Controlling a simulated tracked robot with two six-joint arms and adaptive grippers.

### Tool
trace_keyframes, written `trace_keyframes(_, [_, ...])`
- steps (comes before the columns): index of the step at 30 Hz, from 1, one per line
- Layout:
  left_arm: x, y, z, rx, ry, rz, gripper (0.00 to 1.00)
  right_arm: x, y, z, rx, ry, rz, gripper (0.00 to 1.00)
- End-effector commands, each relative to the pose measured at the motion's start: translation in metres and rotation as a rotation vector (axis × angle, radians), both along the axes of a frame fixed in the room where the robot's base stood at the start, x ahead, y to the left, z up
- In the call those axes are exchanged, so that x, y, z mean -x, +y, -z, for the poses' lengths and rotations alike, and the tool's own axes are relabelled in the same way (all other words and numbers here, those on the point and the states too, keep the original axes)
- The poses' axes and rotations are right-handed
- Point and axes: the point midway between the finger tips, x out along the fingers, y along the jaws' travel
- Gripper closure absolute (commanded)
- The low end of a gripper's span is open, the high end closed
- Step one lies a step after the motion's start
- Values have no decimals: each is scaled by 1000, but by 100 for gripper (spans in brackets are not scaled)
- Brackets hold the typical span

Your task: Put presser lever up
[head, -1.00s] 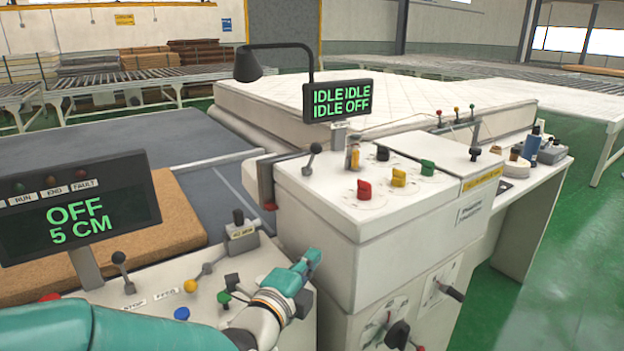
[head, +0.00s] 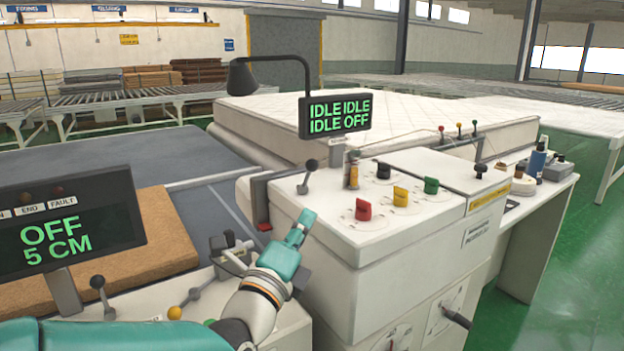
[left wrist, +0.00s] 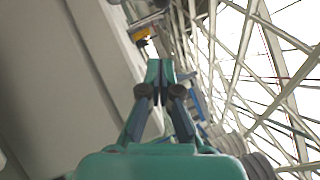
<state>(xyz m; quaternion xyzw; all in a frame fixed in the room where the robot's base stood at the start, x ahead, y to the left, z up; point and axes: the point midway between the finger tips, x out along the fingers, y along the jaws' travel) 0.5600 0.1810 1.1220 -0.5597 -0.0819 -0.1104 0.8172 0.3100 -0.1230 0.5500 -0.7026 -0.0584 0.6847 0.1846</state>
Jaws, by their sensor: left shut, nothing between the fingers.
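My left gripper (head: 302,228) is shut and empty, close to the front left corner of the white machine cabinet (head: 345,275). In the left wrist view its closed fingers (left wrist: 160,72) show with a pale wall to their left. A black-knobbed lever (head: 308,177) stands on the cabinet's top left corner, above and beyond the gripper. Another black-knobbed lever (head: 102,290) stands on the near console at the lower left. I cannot tell which lever is the presser's. My right gripper is not in view.
Red (head: 363,209), yellow (head: 400,195) and green (head: 431,186) knobs sit on the cabinet top. A display (head: 335,115) reads IDLE and OFF; another (head: 65,230) reads OFF 5 CM. A desk lamp (head: 241,77) and a white mattress (head: 270,118) stand behind.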

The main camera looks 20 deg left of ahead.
Motion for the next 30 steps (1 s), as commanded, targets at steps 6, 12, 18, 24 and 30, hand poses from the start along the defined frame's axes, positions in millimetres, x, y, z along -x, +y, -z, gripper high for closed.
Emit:
trace_keyframes(6, [-44, -4, -13, 1, 3, -1, 100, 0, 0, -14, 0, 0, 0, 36])
trace_keyframes(12, [-77, 1, -26, 1, -1, -5, 100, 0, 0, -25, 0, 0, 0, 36])
trace_keyframes(18, [-92, 15, -35, 2, 0, -3, 100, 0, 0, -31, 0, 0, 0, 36])
trace_keyframes(24, [-96, 19, -36, 1, 2, -1, 100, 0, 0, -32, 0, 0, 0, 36])
trace_keyframes(30, [-96, 19, -36, 1, 1, -1, 100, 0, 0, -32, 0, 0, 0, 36])
